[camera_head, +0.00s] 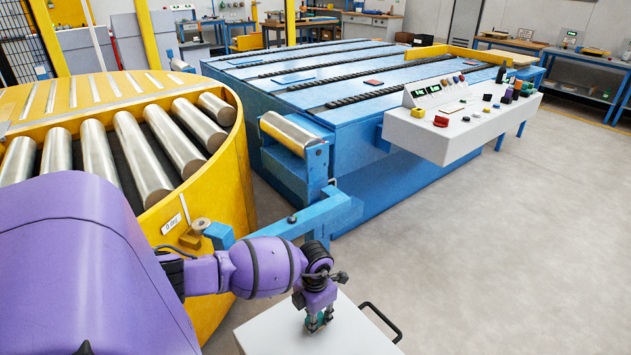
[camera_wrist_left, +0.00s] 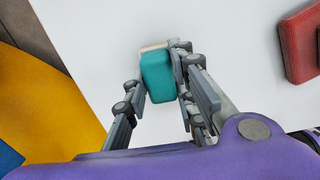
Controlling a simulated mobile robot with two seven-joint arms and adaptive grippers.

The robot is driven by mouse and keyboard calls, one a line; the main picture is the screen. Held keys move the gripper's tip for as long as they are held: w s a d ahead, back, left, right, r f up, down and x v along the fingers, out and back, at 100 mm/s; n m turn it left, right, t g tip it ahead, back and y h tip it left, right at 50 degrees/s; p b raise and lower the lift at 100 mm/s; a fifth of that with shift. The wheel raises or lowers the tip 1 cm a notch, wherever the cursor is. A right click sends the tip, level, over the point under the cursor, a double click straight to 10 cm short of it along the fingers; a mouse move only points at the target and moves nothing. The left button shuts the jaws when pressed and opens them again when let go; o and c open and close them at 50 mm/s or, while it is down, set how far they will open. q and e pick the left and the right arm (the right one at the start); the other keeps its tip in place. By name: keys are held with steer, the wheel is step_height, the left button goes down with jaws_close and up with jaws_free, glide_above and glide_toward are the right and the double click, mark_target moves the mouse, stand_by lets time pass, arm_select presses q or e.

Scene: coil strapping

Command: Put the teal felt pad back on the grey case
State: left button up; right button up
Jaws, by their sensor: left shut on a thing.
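The teal felt pad (camera_wrist_left: 158,75) is a small teal block with a pale beige edge, between the fingers of my left gripper (camera_wrist_left: 158,84) in the left wrist view. In the head view, my left gripper (camera_head: 317,322) points down over the pale grey case (camera_head: 270,335), and a little teal shows at its fingertips. The gripper is shut on the pad. Whether the pad touches the case top cannot be told. The case has a black handle (camera_head: 381,322) on its right side. My right gripper is not in view.
A red block (camera_wrist_left: 300,45) lies on the pale surface at the right in the left wrist view. The yellow roller turntable (camera_head: 225,185) stands at left, with the blue conveyor table (camera_head: 300,100) and control panel (camera_head: 462,115) behind. Floor at right is clear.

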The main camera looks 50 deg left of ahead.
arm_select(q)
steer(key=o, duration=1)
step_height(320, 180, up, 12)
steer(key=p, duration=0.1)
stand_by(0.6)
